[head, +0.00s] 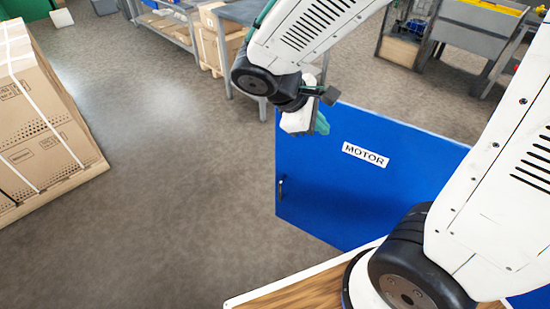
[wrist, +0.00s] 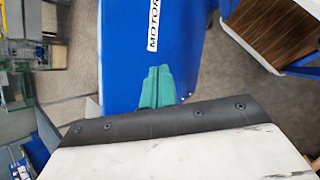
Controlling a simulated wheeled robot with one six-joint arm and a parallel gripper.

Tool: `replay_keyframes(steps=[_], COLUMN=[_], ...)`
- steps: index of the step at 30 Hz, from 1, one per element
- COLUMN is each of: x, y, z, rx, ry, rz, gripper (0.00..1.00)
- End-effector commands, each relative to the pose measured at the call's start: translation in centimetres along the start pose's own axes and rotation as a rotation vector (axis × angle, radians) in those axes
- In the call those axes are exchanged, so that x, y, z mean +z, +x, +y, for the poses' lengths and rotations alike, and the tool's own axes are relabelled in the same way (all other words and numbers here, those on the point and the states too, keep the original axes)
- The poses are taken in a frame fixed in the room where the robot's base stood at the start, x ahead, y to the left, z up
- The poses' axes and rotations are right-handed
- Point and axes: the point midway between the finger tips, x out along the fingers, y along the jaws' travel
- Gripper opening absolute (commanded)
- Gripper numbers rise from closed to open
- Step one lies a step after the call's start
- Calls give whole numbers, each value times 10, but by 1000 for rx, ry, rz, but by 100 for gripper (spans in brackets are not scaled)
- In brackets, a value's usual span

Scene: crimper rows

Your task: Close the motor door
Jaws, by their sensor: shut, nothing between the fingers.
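The motor door (head: 340,205) is a flat blue panel with a white MOTOR label (head: 365,155) and a small dark handle (head: 281,188) near its left edge. It stands upright, with open floor around its free left edge, so it looks open. Its right part is hidden behind my arm. My gripper (head: 321,124) is at the door's upper left part, its green fingers shut with nothing between them. In the wrist view the fingers (wrist: 158,88) overlap the blue door (wrist: 120,60), close to an edge; I cannot tell whether they touch it.
A wood-topped surface with a pale rim (head: 232,302) is at the bottom. Strapped cardboard boxes (head: 40,130) stand at the left. Grey workbenches (head: 243,12) and a bench with a yellow tray (head: 485,14) are at the back. The floor left of the door is clear.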

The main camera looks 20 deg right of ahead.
Motion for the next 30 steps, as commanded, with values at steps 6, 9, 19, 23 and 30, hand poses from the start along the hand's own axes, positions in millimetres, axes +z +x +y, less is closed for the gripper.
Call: replay_keyframes(steps=[6, 9, 19, 23, 30], x=[-93, -136, -231, -242, -247], y=[24, 35, 68, 73, 98], z=[-9, -22, -78, -86, -71], rx=[244, 354, 596, 624, 624], ry=[-417, -605, -1045, -1099, -1104], rz=[-93, -123, -168, -171, -174], gripper=[0, 0, 0, 0, 0])
